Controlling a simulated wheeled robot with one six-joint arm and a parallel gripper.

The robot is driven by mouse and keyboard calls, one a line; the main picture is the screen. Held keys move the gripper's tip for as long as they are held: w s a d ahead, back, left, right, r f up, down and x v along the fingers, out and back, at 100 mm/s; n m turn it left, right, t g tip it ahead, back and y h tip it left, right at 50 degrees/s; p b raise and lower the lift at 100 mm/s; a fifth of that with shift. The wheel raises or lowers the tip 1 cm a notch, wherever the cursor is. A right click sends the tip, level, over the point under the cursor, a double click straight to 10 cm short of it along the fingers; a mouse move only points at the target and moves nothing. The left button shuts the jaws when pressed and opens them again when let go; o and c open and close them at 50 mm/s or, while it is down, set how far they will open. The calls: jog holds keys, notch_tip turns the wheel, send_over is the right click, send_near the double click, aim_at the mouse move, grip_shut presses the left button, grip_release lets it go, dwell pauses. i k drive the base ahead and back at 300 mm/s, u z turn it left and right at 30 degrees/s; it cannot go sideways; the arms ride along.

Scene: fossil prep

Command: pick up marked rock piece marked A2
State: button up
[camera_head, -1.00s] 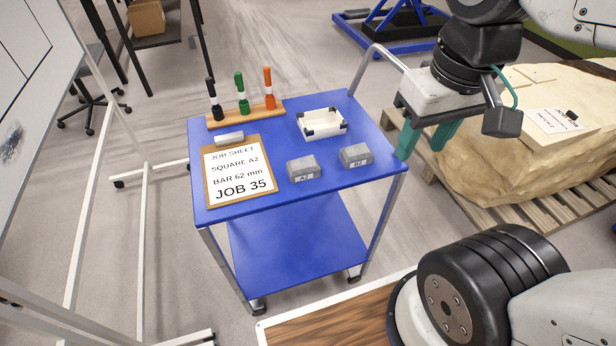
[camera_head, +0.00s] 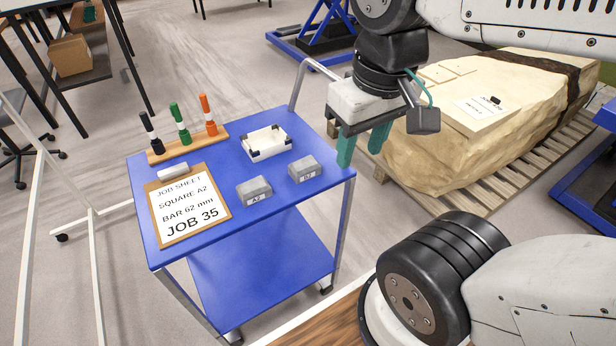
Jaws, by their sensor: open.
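The grey rock piece marked A2 (camera_head: 254,190) sits on the top of the blue cart (camera_head: 240,236), just right of the job sheet, its white label facing front. A second, similar grey rock piece (camera_head: 305,169) sits to its right; its label is too small to read surely. My gripper (camera_head: 362,153) has teal fingers pointing down. It is open and empty, over the cart's right edge, to the right of both rock pieces and apart from them.
The clipboard job sheet (camera_head: 187,205) reads SQUARE A2, BAR 62 mm, JOB 35. A white tray (camera_head: 267,144) and a marker rack (camera_head: 188,144) stand at the back of the cart. A large pale rock (camera_head: 440,150) lies on a pallet at right.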

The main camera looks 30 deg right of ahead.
aim_at(252, 191)
jog(key=z, duration=1.4)
jog(key=k, duration=0.35)
jog(key=u, duration=0.35)
